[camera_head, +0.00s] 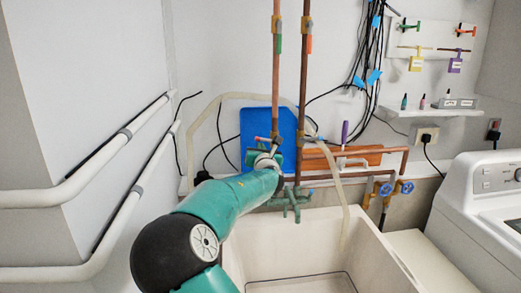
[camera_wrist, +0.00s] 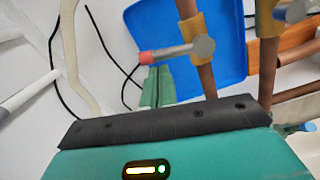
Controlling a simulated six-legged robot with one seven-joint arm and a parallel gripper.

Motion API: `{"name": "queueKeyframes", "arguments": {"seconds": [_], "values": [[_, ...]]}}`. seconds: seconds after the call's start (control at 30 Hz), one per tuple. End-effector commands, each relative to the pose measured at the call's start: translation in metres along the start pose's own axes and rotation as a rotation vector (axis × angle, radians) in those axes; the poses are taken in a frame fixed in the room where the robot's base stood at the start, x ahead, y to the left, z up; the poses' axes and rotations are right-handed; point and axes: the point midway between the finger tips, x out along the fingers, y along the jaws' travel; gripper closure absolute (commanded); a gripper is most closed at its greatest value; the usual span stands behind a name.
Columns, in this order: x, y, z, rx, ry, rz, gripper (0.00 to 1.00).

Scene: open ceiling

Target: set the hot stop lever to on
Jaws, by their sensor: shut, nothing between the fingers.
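The hot stop lever (camera_wrist: 172,53) is a silver bar with a red tip and a round silver hub, mounted on the left copper pipe. It points left, roughly across the pipe. In the head view its reddish tip (camera_head: 261,139) shows just above my gripper (camera_head: 273,148). In the wrist view my green gripper (camera_wrist: 157,86) is shut and empty, with its tips just below the lever's red end. I cannot tell whether they touch. A second lever with a blue tip (camera_wrist: 281,13) is at the right pipe, partly cut off by the frame.
A blue board (camera_head: 255,116) stands behind the pipes. A right copper pipe (camera_head: 303,80) runs close beside the left one. A green faucet (camera_head: 290,200) and pale sink (camera_head: 385,258) lie below. A clear hose (camera_head: 345,195) hangs into the sink. A white washer (camera_head: 485,190) is right.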

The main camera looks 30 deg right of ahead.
Motion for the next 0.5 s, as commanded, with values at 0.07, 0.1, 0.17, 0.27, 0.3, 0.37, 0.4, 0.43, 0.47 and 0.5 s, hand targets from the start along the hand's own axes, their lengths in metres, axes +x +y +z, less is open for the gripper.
{"name": "queueKeyframes", "arguments": {"seconds": [0.07,0.1,0.17,0.27,0.3,0.37,0.4,0.43,0.47,0.5], "values": [[0.0001,0.0003,-0.0006,0.000,0.001,0.000,1.00],[0.0000,0.0003,-0.0006,0.000,0.001,0.000,1.00],[0.0000,0.0004,-0.0004,0.002,0.001,0.000,1.00],[0.0000,0.0005,0.0003,0.014,0.000,0.000,1.00],[0.0000,0.0006,0.0007,0.021,0.000,-0.001,1.00],[0.0001,0.0008,0.0015,0.036,0.001,-0.002,1.00],[0.0001,0.0009,0.0018,0.044,0.001,-0.002,1.00],[0.0002,0.0010,0.0020,0.049,0.001,-0.003,1.00],[0.0002,0.0010,0.0020,0.052,0.001,-0.003,1.00],[0.0002,0.0011,0.0022,0.056,0.001,-0.003,1.00]]}}
